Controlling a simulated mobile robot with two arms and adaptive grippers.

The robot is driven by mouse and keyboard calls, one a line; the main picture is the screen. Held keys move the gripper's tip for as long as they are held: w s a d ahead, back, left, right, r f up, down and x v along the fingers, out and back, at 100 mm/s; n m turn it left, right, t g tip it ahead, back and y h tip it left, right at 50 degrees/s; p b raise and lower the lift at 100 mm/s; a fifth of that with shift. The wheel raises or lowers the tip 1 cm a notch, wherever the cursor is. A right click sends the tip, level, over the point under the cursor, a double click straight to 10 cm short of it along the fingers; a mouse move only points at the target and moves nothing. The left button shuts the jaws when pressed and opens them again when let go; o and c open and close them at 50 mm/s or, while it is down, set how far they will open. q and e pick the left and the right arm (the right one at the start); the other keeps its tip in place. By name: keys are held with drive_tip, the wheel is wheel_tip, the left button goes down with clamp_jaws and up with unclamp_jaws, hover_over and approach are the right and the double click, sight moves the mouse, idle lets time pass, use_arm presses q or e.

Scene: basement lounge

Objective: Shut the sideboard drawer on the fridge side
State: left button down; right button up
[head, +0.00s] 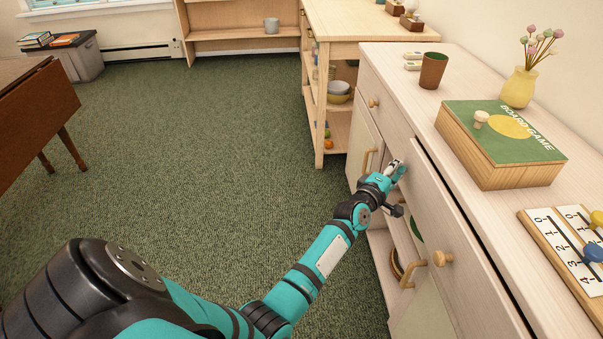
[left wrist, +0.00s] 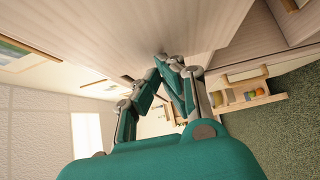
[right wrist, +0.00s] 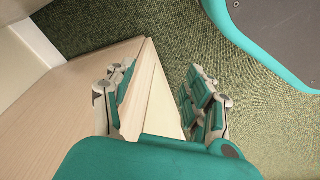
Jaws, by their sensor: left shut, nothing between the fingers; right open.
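The pale wood sideboard (head: 405,75) runs along the right side of the head view. Its nearer drawer (head: 452,230), with a round knob (head: 443,258), stands out a little, with a dark gap along its top edge. The farther drawer (head: 385,98), also with a round knob, looks flush. My left gripper (head: 397,167) is shut and empty, at the far end of the nearer drawer's front. In the left wrist view its fingertips (left wrist: 166,60) are close to or touching a pale wood face. My right gripper (right wrist: 158,85) is open; pale wood lies beyond its fingers. No fridge is in view.
On the sideboard top are a brown cup (head: 432,70), a board game box (head: 500,140), a yellow vase (head: 519,87) and a number board (head: 565,255). A cupboard door below stands near a handle (head: 414,270). Green carpet (head: 220,150) is clear to the left.

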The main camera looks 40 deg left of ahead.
use_arm(q)
drive_tip(key=shift+w+d, duration=0.9)
drive_tip(key=shift+w, duration=0.05)
use_arm(e)
drive_tip(key=shift+w+a+r, duration=0.1)
drive_tip(key=shift+w+r, duration=0.15)
drive_tip(key=shift+r, duration=0.35)
use_arm(q)
drive_tip(key=shift+w+d+r, duration=0.1)
use_arm(e)
drive_tip(key=shift+s+f, duration=0.1)
drive_tip(key=shift+s, duration=0.05)
